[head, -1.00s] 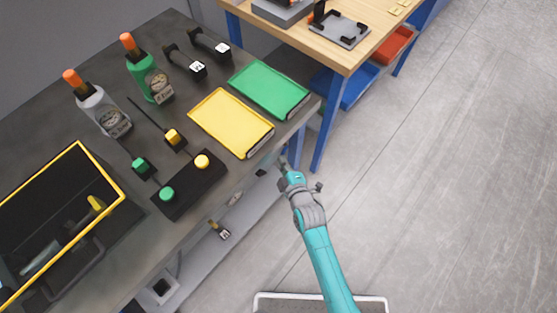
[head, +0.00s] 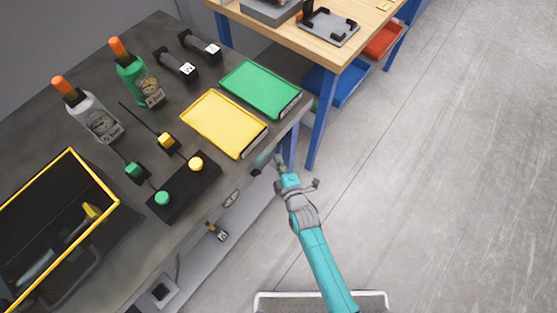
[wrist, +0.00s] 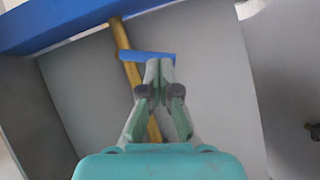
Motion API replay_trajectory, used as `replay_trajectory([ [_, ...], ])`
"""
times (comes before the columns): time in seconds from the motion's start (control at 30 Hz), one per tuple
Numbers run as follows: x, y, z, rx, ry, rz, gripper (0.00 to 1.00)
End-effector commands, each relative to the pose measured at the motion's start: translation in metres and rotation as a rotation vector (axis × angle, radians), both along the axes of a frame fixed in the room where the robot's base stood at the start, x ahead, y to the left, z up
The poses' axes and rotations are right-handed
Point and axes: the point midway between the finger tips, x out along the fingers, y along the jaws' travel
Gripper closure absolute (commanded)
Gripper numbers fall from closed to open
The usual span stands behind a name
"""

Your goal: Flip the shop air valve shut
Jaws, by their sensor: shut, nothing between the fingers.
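In the wrist view, a yellow-brown pipe (wrist: 128,62) runs down from a blue beam. A flat blue lever (wrist: 143,56), which looks like the valve handle, sticks out from it to the right, across the pipe. My gripper (wrist: 160,66) is shut and empty. Its fingertips overlap the lever's right end in the picture; I cannot tell whether they touch it. The gripper hides part of the lower pipe. In the head view, my gripper (head: 280,162) is at the front side of the grey bench, below its top. The valve is not clearly visible there.
The grey bench (head: 60,210) carries a yellow tray (head: 222,124), a green tray (head: 260,88), a button box (head: 184,188) and bottles. A wooden table (head: 335,52) with blue legs stands behind. The floor at right (head: 450,180) is clear. The blue beam (wrist: 60,28) crosses above the lever.

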Motion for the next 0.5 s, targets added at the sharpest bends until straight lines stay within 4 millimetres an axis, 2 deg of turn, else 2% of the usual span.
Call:
replay_trajectory([
  [0.5, 0.0027, -0.0016, -0.005, -0.076, -0.098, 0.0, 1.0],
])
